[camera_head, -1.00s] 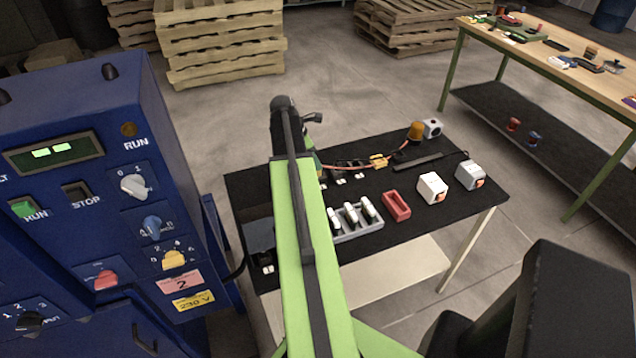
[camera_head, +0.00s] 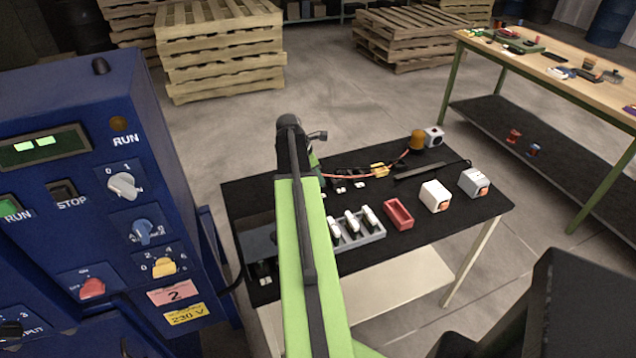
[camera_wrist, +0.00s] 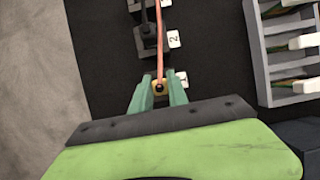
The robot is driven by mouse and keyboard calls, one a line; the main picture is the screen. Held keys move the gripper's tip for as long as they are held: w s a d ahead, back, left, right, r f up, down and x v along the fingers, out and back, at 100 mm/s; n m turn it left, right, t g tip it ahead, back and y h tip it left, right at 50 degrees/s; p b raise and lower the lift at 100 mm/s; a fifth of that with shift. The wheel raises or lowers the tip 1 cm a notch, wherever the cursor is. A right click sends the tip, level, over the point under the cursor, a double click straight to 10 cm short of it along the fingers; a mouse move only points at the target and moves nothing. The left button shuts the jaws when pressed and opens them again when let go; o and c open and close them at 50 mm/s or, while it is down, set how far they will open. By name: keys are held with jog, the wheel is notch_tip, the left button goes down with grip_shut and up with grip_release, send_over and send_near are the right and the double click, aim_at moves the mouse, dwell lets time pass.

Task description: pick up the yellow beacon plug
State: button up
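The yellow beacon plug (camera_wrist: 159,88) shows in the wrist view as a small yellow body with a dark centre, at the end of an orange cable. My gripper (camera_wrist: 160,90) has its two greenish fingers close on either side of it and appears shut on it, over the black tabletop. In the head view, the arm hides the plug and most of my gripper. The orange cable runs from there past a yellow piece (camera_head: 379,170) to the amber beacon (camera_head: 417,140) at the table's back.
Black sockets with white number tags lie ahead of the fingers (camera_wrist: 150,42). A grey rack (camera_head: 372,236) of white plugs, a red tray (camera_head: 399,222) and white boxes (camera_head: 435,197) stand to the right. The blue control cabinet (camera_head: 95,110) stands left.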

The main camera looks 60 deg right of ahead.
grip_shut()
jog(key=shift+r+p, duration=0.55)
notch_tip(320, 180, up, 4)
jog(key=p, duration=0.4)
jog(key=s+a+r+p, duration=0.1)
jog(key=s+r+p, duration=0.5)
jog(key=s, duration=0.5)
jog(key=shift+s+a, duration=0.2)
jog(key=shift+s, duration=0.15)
